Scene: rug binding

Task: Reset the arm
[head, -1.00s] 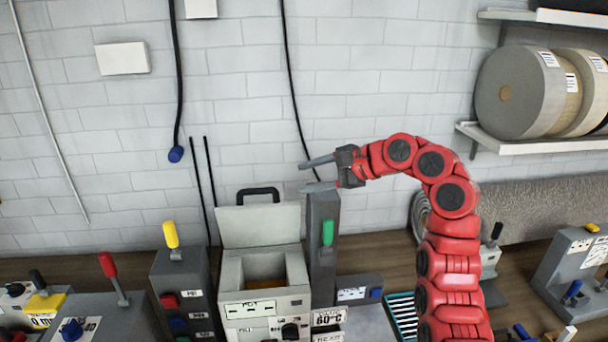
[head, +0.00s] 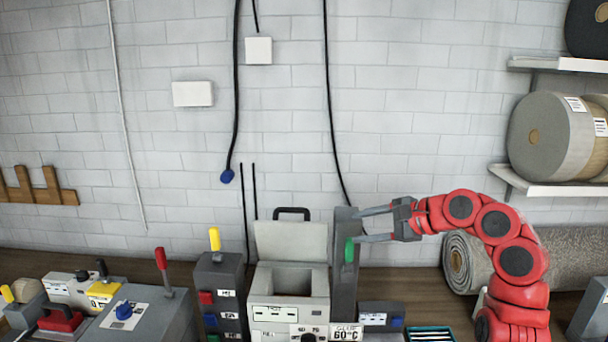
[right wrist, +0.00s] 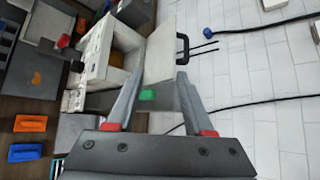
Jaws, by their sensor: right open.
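My red right arm comes in from the right in the head view. Its right gripper (head: 362,225) is open, with two grey fingers spread and pointing left. My left gripper is not in view.
A grey-white machine (head: 263,312) with a raised lid stands left of the post. Control boxes with a yellow lever (head: 215,239) and a red lever (head: 161,258) stand farther left. Rolls (head: 543,139) sit on a right shelf. A rolled rug (head: 464,264) lies behind my arm.

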